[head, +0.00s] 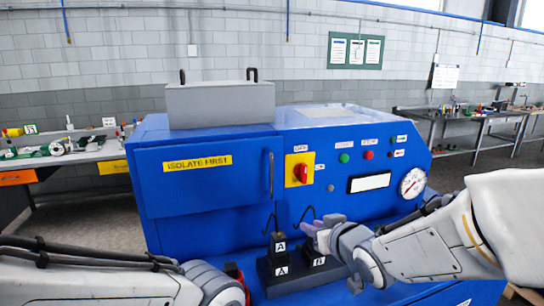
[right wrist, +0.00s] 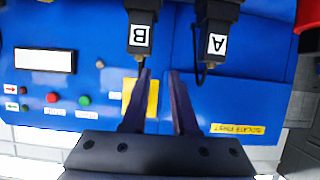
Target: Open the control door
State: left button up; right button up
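The control door (head: 205,185) is the blue front panel at the machine's left, labelled "ISOLATE FIRST", with a dark vertical handle (head: 271,175) at its right edge. It looks shut. To its right, a red rotary switch (head: 302,173) sits on a yellow plate marked OFF. My right gripper (head: 312,232) is in front of the machine, below the switch and beside the connector marked B. The right wrist view, upside down, shows its two fingers (right wrist: 160,75) apart with nothing between them; the yellow plate (right wrist: 153,98) is partly behind one finger. My left arm is at lower left; its fingers cannot be made out.
Black connectors A (head: 280,246) and B (head: 315,258) stand with hooked cables in front of the machine. A grey box (head: 220,105) sits on top. Buttons, a display (head: 370,183) and a gauge (head: 412,183) are right. A cluttered bench (head: 60,158) stands left.

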jog(key=w+a+r+n+t+y, duration=0.1)
jog(key=a+r+n+t+y, duration=0.25)
jog(key=r, duration=0.65)
jog(key=shift+m+y, duration=0.65)
jog(key=shift+y, duration=0.1)
jog(key=p+x, duration=0.2)
jog(key=x, duration=0.3)
jog(key=a+p+x, duration=0.1)
jog(key=p+x, duration=0.1)
jog(key=x, duration=0.4)
jog(key=shift+s+d+p, duration=0.1)
jog(key=shift+s+p, duration=0.15)
jog(key=shift+p, duration=0.05)
grip_shut()
